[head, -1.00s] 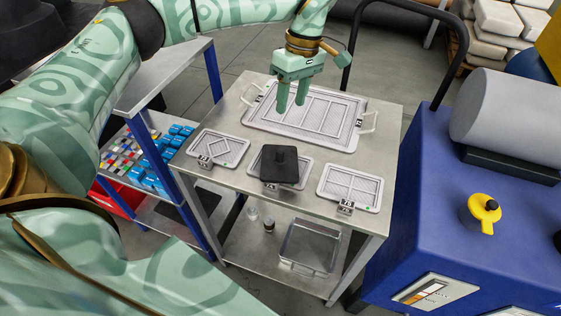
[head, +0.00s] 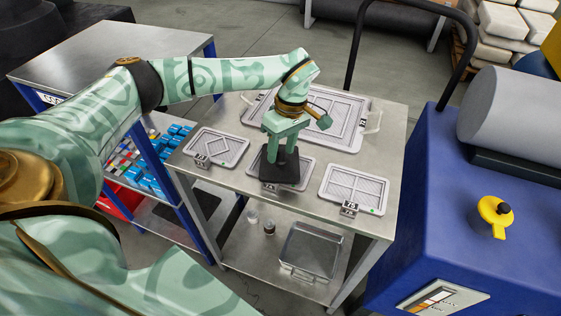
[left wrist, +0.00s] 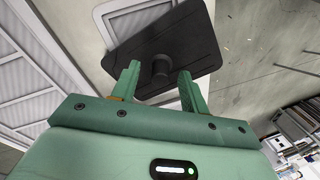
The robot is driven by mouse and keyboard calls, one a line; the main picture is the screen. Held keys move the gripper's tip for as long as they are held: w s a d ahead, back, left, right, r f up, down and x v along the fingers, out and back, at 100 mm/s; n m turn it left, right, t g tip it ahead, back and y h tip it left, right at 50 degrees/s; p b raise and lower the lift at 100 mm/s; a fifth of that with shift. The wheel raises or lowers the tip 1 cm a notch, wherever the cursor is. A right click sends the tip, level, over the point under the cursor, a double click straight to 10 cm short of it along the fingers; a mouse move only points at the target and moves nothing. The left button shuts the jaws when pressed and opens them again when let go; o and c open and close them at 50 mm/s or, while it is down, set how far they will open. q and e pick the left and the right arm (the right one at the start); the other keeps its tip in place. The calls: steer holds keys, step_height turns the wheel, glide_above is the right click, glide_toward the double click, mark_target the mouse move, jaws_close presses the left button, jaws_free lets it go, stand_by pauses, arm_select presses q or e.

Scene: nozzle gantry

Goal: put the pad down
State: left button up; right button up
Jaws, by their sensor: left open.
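My right gripper is not in view.
A small tray (head: 216,147) with a diamond pattern lies to the left, another (head: 355,189) to the right. A large tray (head: 340,125) with handles lies behind. A metal bin (head: 312,250) stands on the lower shelf. A blue machine (head: 440,210) stands close on the right.

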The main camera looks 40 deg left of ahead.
arm_select(q)
steer(key=shift+r, duration=0.1)
jaws_close()
